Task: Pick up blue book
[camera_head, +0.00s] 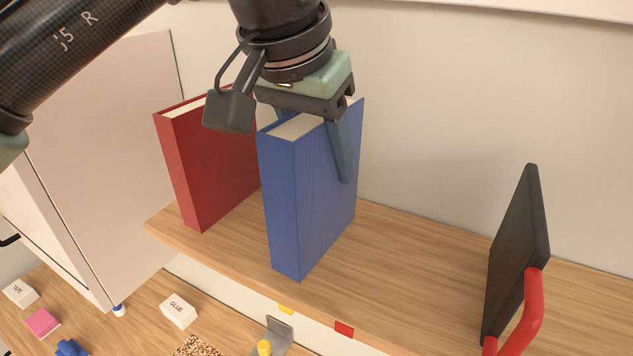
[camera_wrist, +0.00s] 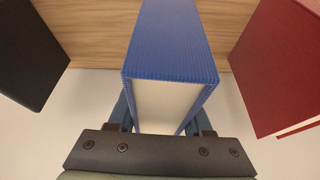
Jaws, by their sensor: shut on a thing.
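The blue book (camera_head: 318,196) stands upright on the wooden shelf (camera_head: 410,259) in the head view. My gripper (camera_head: 312,158) comes down from above and is shut on the book's top part, with one finger on each broad side. Only the right-hand finger shows fully in the head view; the other is mostly hidden behind the book. In the wrist view the blue book (camera_wrist: 178,45) sits between both fingers (camera_wrist: 160,112), its white page edge facing the camera. The head view does not clearly show whether the book's base is touching the shelf or slightly above it.
A red book (camera_head: 207,160) stands left of the blue book, with a gap between. A dark panel with a red frame (camera_head: 520,260) stands at the right. A white cabinet (camera_head: 105,150) is at the left. Small boxes, such as the glue box (camera_head: 178,310), lie on the lower surface.

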